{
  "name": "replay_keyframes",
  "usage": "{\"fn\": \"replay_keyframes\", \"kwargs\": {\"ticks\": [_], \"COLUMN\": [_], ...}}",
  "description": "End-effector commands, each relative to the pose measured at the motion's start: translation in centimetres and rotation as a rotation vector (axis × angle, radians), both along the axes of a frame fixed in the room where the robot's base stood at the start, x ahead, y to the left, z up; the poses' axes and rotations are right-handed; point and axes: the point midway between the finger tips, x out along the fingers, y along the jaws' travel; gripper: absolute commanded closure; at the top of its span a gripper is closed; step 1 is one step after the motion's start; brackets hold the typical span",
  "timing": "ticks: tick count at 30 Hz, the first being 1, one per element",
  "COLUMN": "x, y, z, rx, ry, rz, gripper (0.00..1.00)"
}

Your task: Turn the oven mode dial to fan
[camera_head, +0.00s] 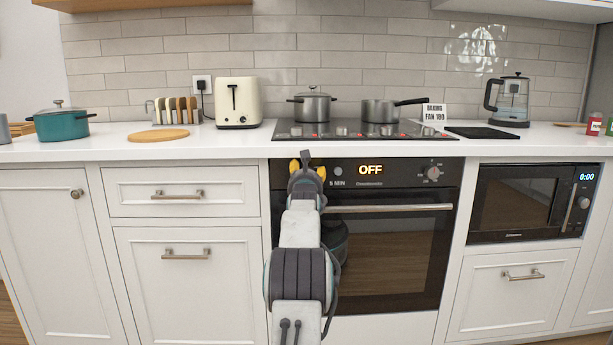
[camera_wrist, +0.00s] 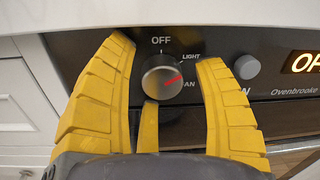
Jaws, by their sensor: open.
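The oven mode dial (camera_wrist: 157,86) is a round metal-faced knob with a red pointer mark, seen close in the wrist view. OFF is printed above it, LIGHT at upper right, and a partly covered word ending in AN at right. The red mark points right and slightly up, between LIGHT and that word, closer to the word. My gripper (camera_wrist: 166,55) is open, with yellow fingers on the left and right of the dial; contact cannot be told. In the head view my gripper (camera_head: 308,166) hides the dial at the left of the oven panel.
The oven (camera_head: 390,270) display reads OFF. A grey button (camera_wrist: 247,67) sits right of the dial. A second dial (camera_head: 433,173) is at the panel's right, above the handle (camera_head: 400,208). A sign (camera_head: 434,112) reading BAKING FAN 180 stands behind the hob (camera_head: 350,137).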

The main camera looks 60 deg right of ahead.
Motion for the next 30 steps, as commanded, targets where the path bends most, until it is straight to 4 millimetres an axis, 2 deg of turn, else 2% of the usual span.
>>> {"fn": "replay_keyframes", "kwargs": {"ticks": [2,21,30], "x": [0.0,0.0,0.04], "y": [0.0,0.02,0.06], "z": [-0.02,0.09,0.51], "rx": [0.0,-0.002,0.013], "ry": [0.0,-0.001,-0.029], "rz": [0.0,0.001,0.001], "gripper": [0.36,0.94,0.96]}}
